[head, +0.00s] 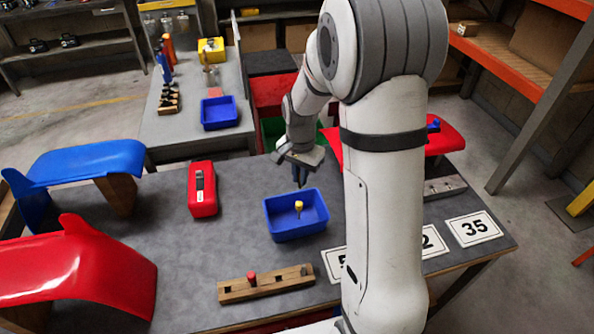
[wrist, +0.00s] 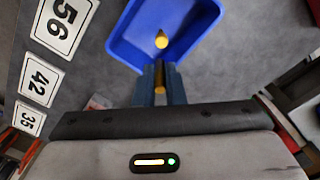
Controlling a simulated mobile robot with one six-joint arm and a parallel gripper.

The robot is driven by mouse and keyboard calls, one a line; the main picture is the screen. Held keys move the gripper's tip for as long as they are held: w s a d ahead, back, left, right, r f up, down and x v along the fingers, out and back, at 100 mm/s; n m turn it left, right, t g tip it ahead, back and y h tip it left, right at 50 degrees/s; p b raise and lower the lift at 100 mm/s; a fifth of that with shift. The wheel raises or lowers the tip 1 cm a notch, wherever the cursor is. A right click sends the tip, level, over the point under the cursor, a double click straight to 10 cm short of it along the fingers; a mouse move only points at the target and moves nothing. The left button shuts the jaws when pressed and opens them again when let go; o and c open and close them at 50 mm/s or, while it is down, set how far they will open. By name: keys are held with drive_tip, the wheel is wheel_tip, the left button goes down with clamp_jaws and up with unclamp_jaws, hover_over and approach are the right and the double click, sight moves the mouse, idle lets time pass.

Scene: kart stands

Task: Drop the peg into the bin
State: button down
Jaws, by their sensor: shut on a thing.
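The blue bin (head: 271,226) stands on the grey table below my gripper (head: 301,183); it also shows in the wrist view (wrist: 196,42). A yellow peg (head: 298,206) shows inside the bin's outline, apart from my fingertips, and in the wrist view (wrist: 161,40) just beyond them. My gripper (wrist: 160,68) is shut with its fingers pointing down above the bin's far part. A yellow-orange peg (wrist: 160,85) shows between the fingers in the wrist view; in the head view the fingers hide it.
A wooden rack (head: 268,288) with a red peg (head: 252,278) lies in front of the bin. A red box (head: 202,190) stands to the left. Number cards (head: 473,228) lie at the right. Red and blue curved panels (head: 75,270) take up the left side.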

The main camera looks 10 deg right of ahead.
sight(300, 187)
drive_tip(key=shift+f+b, duration=1.3)
drive_tip(key=shift+f, duration=1.1)
drive_tip(key=c, duration=1.4)
unclamp_jaws()
drive_tip(key=shift+c, duration=0.2)
drive_tip(key=shift+r, duration=0.1)
wheel_tip(300, 187, up, 8)
drive_tip(key=p, duration=0.5)
drive_tip(key=shift+f, duration=0.2)
drive_tip(key=shift+r, duration=0.2)
